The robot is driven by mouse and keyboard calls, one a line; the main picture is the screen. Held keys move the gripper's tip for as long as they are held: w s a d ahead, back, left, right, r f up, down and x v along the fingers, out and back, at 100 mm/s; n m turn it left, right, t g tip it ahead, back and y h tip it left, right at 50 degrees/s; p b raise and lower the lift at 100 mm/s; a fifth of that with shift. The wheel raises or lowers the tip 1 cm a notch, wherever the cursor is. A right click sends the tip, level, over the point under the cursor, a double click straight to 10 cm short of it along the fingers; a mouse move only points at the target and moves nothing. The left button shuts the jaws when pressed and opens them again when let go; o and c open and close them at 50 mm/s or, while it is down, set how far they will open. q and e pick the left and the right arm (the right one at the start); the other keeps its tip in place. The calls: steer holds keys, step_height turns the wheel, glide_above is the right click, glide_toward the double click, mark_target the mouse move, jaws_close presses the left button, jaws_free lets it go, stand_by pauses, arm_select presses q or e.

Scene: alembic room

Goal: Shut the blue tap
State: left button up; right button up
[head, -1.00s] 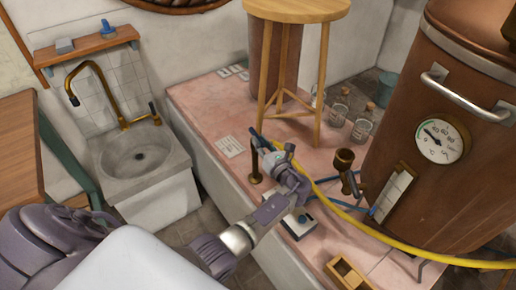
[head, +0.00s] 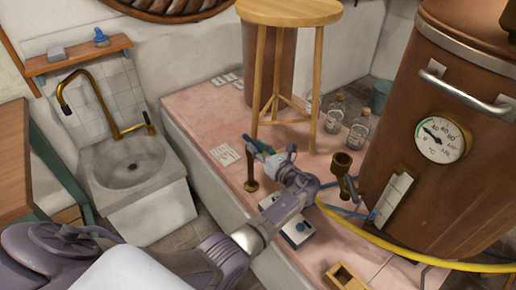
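A short brass post (head: 251,172) stands on the pink tiled counter, with a blue-teal lever (head: 261,146) close above it; I take this for the blue tap. My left gripper (head: 268,153) reaches in from the lower left, with its fingers close around or against the lever. The fingers are small and overlap the lever, so I cannot tell whether they grip it. My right gripper is not in view.
A wooden stool (head: 290,12) stands behind the gripper, with glass bottles (head: 334,120) beside it. A copper vessel (head: 400,110) with a dial fills the right. A yellow hose (head: 385,247) crosses the counter. A sink (head: 128,168) is at the left.

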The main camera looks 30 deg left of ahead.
arm_select(q)
steer(key=shift+o, duration=0.5)
steer(key=v, duration=0.7)
steer(key=shift+d, duration=0.2)
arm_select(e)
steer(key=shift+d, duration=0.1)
